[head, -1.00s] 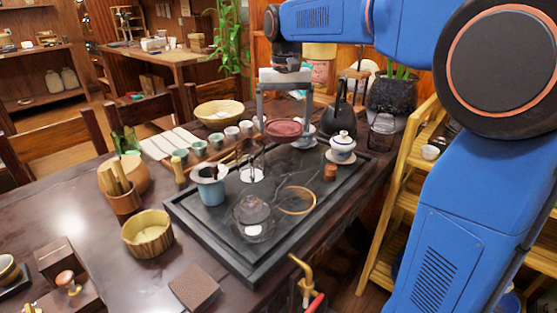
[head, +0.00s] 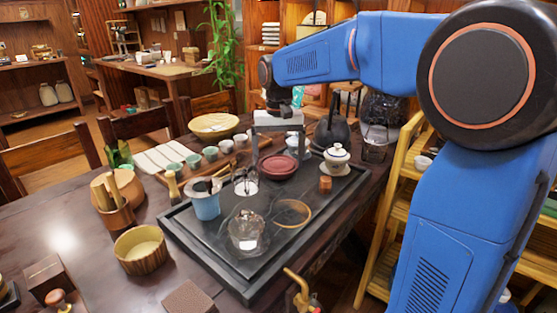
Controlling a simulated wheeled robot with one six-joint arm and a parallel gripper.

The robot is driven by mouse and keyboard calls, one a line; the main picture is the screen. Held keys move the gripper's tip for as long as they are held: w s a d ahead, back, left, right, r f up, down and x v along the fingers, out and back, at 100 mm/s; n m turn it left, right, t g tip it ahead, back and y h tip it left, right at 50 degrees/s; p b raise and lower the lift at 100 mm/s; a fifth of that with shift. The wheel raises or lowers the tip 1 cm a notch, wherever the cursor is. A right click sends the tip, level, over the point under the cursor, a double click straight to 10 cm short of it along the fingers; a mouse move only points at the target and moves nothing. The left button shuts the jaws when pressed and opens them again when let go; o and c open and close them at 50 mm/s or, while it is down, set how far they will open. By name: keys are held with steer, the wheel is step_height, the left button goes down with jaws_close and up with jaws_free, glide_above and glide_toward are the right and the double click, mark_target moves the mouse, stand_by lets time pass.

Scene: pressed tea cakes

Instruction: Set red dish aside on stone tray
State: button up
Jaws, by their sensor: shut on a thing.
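The red dish (head: 279,167) is a shallow round dish at the back of the dark stone tray (head: 204,256), level and upright. My gripper (head: 278,158) points down over it, with one finger at each side of its rim, and is shut on it. The dish is at or very near the tray's surface; I cannot tell if it touches. The fingertips are partly hidden behind the dish and nearby things.
A lidded white cup (head: 336,157) and a small orange-brown block (head: 325,184) stand right of the dish. A glass pitcher (head: 245,181) is close at its left. A blue cup (head: 205,203), a glass pot (head: 246,230) and a ring (head: 292,213) are nearer. A black kettle (head: 333,131) stands behind.

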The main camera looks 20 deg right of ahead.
mark_target(279, 164)
steer(key=shift+f, duration=0.1)
steer(key=o, duration=1.2)
steer(key=shift+c, duration=0.2)
step_height(279, 164, up, 12)
